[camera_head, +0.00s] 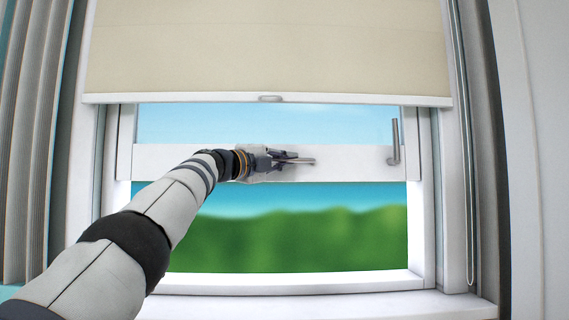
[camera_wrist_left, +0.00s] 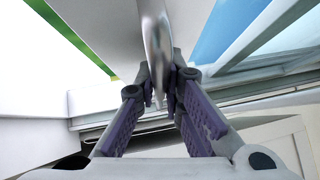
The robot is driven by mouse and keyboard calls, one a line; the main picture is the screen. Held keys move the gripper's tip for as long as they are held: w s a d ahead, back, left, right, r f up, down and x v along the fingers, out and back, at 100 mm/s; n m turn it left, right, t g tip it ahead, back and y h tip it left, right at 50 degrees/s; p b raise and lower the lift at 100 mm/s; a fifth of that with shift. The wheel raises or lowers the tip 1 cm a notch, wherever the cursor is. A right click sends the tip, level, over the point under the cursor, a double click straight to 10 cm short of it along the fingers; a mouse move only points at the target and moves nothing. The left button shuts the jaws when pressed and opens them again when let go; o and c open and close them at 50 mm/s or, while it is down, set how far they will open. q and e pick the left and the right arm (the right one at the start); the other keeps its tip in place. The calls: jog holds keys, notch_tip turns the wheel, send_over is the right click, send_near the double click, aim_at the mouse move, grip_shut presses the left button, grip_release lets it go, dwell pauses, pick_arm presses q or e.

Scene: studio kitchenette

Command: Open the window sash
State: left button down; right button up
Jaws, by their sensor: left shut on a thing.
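The white window sash (camera_head: 355,165) shows its bottom rail across the middle of the head view, well above the sill, with sky and green hills visible below it. A silver bar handle (camera_head: 308,162) is on the rail. My left gripper (camera_head: 290,158) reaches in from the left and is shut on this handle. In the left wrist view the handle (camera_wrist_left: 157,45) runs down between the two fingers of the gripper (camera_wrist_left: 161,88). The fingers hide part of the handle. My right gripper is not in view.
A beige roller blind (camera_head: 270,45) hangs over the upper window, with a small pull on its bottom bar. A grey lever (camera_head: 394,142) stands at the rail's right end. A cord (camera_head: 466,180) hangs at the right. A grey curtain (camera_head: 28,140) is at left. The sill (camera_head: 330,305) is clear.

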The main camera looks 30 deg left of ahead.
pick_arm(q)
jog(key=shift+r, duration=0.1)
jog(key=c, duration=1.7)
grip_release()
jog(key=shift+s+a, duration=0.35)
jog(key=shift+s, duration=0.2)
jog(key=v, duration=1.1)
jog(key=shift+d, duration=0.25)
